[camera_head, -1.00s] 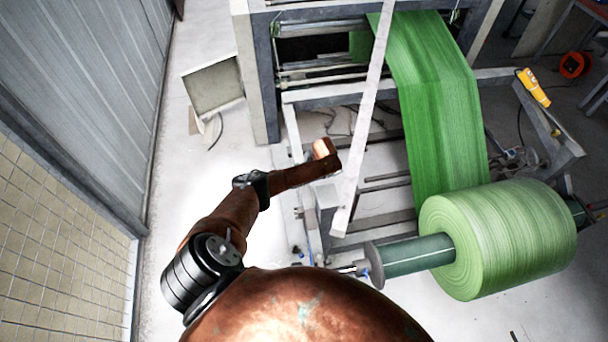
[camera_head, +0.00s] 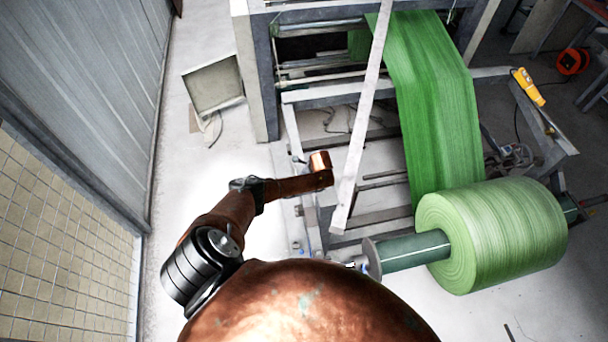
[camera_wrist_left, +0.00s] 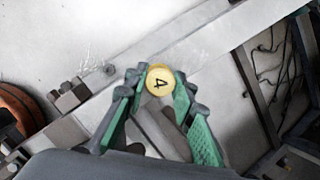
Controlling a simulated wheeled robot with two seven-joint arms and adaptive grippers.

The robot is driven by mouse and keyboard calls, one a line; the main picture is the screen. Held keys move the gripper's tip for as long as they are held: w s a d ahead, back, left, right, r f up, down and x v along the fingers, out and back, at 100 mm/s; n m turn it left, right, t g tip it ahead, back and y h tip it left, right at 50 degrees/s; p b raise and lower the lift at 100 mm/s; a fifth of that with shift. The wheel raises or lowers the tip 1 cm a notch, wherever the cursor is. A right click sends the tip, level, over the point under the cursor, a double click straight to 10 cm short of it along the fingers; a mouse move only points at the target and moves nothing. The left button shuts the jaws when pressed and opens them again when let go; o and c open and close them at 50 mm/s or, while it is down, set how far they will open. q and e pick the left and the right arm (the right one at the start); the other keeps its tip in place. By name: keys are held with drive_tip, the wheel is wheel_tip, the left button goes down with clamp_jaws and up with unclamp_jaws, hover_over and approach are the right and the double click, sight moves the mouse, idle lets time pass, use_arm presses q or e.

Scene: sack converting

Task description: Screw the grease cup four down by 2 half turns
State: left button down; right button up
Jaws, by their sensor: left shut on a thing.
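The grease cup four (camera_wrist_left: 159,80) shows in the left wrist view as a round yellow cap with a dark "4", which appears turned on its side. My left gripper (camera_wrist_left: 161,88) has green-lined fingers, one on each side of the cap, and is shut on it. The cup sits in front of a pale metal beam (camera_wrist_left: 205,48); its lower part and thread are hidden. In the head view my copper left arm reaches over the machine's left side, but the gripper and cup cannot be made out there. My right gripper is in neither view.
A large green roll (camera_head: 495,235) on a shaft stands at the right, with green web (camera_head: 435,100) running up into the machine. A slanted pale bar (camera_head: 363,120) is close to my left arm.

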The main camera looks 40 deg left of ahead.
use_arm(q)
drive_tip(key=shift+d+m, duration=0.1)
drive_tip(key=shift+m, duration=0.3)
drive_tip(key=c, duration=1.6)
unclamp_jaws()
drive_tip(key=v, duration=1.2)
drive_tip(key=shift+s, duration=0.1)
